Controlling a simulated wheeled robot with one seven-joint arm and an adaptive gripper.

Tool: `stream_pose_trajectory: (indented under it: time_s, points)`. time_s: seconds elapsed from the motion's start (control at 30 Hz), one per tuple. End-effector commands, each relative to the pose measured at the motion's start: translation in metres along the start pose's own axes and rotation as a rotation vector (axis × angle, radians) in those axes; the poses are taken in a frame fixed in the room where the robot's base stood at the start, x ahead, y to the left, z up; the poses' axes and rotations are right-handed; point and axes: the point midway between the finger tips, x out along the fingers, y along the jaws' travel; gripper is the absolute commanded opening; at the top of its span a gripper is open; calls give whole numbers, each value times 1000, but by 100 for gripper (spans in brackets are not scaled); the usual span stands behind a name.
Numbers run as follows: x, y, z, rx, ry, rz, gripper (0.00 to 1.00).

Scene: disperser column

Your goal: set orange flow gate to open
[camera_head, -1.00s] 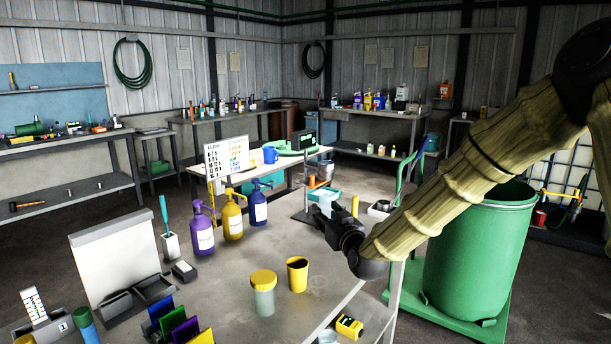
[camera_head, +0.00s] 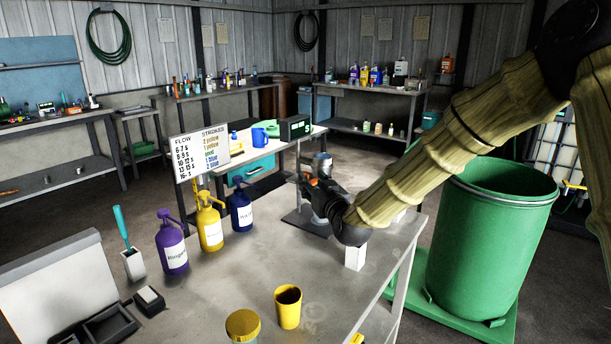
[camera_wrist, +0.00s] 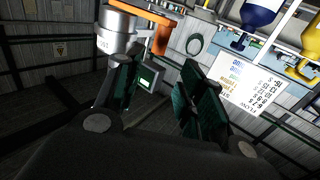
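The disperser column stands on the bench in front of my gripper; its silvery cylinder (camera_head: 322,163) shows above the gripper in the head view. In the wrist view the cylinder (camera_wrist: 118,27) is at the upper left. The orange flow gate (camera_wrist: 150,22) is a flat orange bar extending right from the cylinder, and a little orange (camera_head: 313,181) shows in the head view. My gripper (camera_head: 322,197) is beside the column. In the wrist view its dark fingers (camera_wrist: 160,88) are apart with nothing between them. The left finger overlaps the cylinder's lower edge; contact cannot be told.
Purple (camera_head: 172,248), yellow (camera_head: 210,229) and blue (camera_head: 241,212) pump bottles stand left of the column. A flow chart (camera_head: 201,151) stands behind them. A yellow cup (camera_head: 288,306) is at the front. A green barrel (camera_head: 487,240) stands right of the bench.

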Motion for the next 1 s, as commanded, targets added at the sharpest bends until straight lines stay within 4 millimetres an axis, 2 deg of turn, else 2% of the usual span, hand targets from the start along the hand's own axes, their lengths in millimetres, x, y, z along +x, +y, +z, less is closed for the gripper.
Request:
stream_pose_trajectory:
  time_s: [0.1,0.3,0.6,0.87,1.0]
  points:
    - [32,5,8,4,-11,2,39]
    - [69,9,18,8,-20,3,39]
    - [86,12,18,8,-19,5,39]
    - [88,12,21,8,-22,4,39]
    - [88,12,20,8,-21,5,13]
